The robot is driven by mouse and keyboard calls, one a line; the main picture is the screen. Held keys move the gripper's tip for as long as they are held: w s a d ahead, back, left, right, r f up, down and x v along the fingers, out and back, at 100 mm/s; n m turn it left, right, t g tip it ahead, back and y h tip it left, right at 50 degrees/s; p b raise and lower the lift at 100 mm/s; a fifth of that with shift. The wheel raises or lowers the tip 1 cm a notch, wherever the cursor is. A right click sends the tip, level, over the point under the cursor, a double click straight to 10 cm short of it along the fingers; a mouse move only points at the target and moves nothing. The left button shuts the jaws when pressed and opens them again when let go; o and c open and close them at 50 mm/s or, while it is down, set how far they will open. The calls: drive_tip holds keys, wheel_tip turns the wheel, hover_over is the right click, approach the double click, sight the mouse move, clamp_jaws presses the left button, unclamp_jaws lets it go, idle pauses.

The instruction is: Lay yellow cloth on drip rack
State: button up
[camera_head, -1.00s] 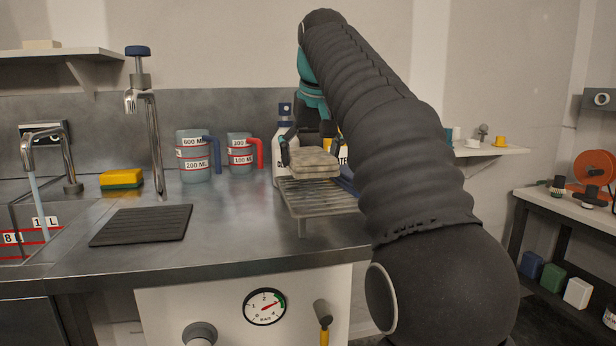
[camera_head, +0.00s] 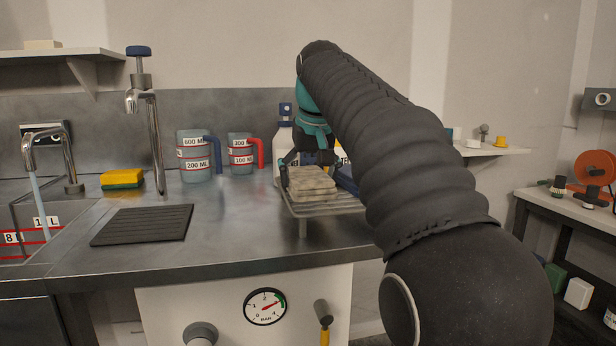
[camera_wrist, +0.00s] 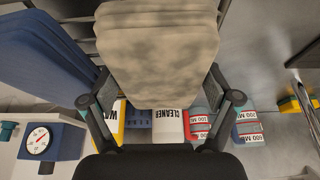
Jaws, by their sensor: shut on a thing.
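A folded, stained, pale yellow-beige cloth (camera_head: 311,182) is in my gripper (camera_head: 305,160), over the drip rack. The cloth's underside looks level with the slats, but I cannot tell whether it touches them. The drip rack (camera_head: 326,209) is a grey slatted stand on the bench's right end; the cloth hides much of its top. In the wrist view the cloth (camera_wrist: 160,50) fills the top middle, and my gripper (camera_wrist: 162,92) has a finger at each side of it. My arm hides the rack's right side in the head view.
A blue folded item (camera_head: 346,179) is close to the cloth's right. A white bottle (camera_head: 285,135) stands behind the rack. Two measuring jugs (camera_head: 194,157) (camera_head: 241,154), a yellow-green sponge (camera_head: 122,179) and a dark ribbed mat (camera_head: 142,225) are further left. The bench between mat and rack is clear.

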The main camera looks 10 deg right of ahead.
drive_tip(key=o, duration=0.9)
drive_tip(key=shift+f, duration=0.1)
drive_tip(key=shift+c, duration=0.2)
drive_tip(key=v, duration=1.1)
drive_tip(key=shift+w, duration=0.15)
drive_tip(key=shift+s+r, duration=0.3)
drive_tip(key=shift+r, duration=0.3)
drive_tip(key=shift+s, duration=0.1)
drive_tip(key=shift+t, duration=0.3)
drive_tip(key=s+f, duration=0.3)
drive_tip(key=f, duration=0.1)
drive_tip(key=s+f, duration=0.8)
drive_tip(key=f, duration=0.1)
drive_tip(key=s+f, duration=0.7)
drive_tip(key=f, duration=0.5)
drive_tip(key=s+f, duration=0.7)
drive_tip(key=f, duration=0.5)
drive_tip(key=shift+s, duration=0.25)
drive_tip(key=shift+a+f, duration=0.1)
